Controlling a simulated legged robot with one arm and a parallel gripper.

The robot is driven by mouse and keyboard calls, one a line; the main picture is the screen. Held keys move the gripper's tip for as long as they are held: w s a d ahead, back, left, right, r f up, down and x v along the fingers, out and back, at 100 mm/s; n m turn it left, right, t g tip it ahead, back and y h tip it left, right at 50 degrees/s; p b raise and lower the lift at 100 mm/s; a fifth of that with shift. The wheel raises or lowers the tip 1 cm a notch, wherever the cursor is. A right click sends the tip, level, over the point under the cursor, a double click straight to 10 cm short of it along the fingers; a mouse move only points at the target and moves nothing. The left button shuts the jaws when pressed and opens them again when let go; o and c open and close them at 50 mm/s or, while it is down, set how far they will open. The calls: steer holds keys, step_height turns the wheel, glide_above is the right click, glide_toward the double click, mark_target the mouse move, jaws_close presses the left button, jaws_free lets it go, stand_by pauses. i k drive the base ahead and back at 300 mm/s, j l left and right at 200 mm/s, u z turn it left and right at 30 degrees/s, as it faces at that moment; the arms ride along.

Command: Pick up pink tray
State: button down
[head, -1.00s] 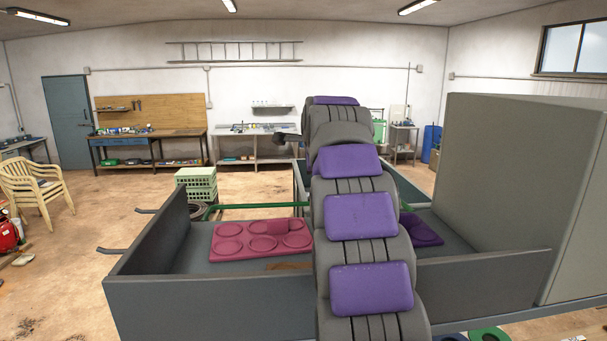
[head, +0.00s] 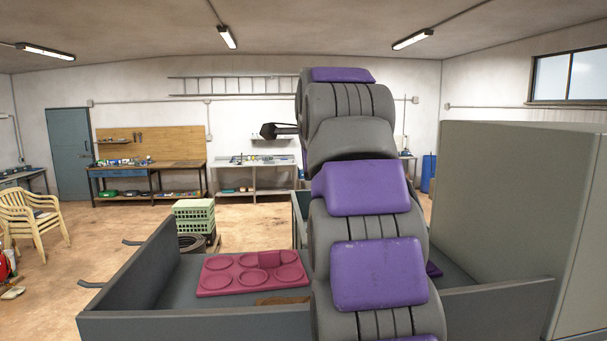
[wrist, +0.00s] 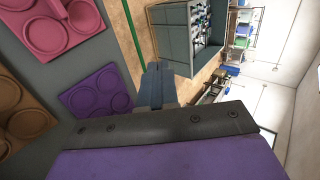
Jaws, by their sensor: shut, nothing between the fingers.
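The pink tray (head: 225,278), with several round recesses, lies flat in the grey open-topped bin left of my arm in the head view. A small pink block (head: 270,259) stands on its far side. The tray also shows at the upper left of the wrist view (wrist: 88,16). My gripper (head: 267,131) is shut and empty, raised well above and beyond the tray. Its fingers show in the wrist view (wrist: 158,85), apart from the trays. My arm covers the bin's middle.
A purple tray (wrist: 97,93) and a brown tray (wrist: 25,122) lie near the pink one. The bin's front wall (head: 200,325) and a tall grey panel (head: 500,220) on the right bound the space. Green crates (head: 194,220) stand behind.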

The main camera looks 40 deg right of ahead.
mark_target(273, 271)
steer(key=k+j, duration=0.8)
steer(key=k, duration=0.05)
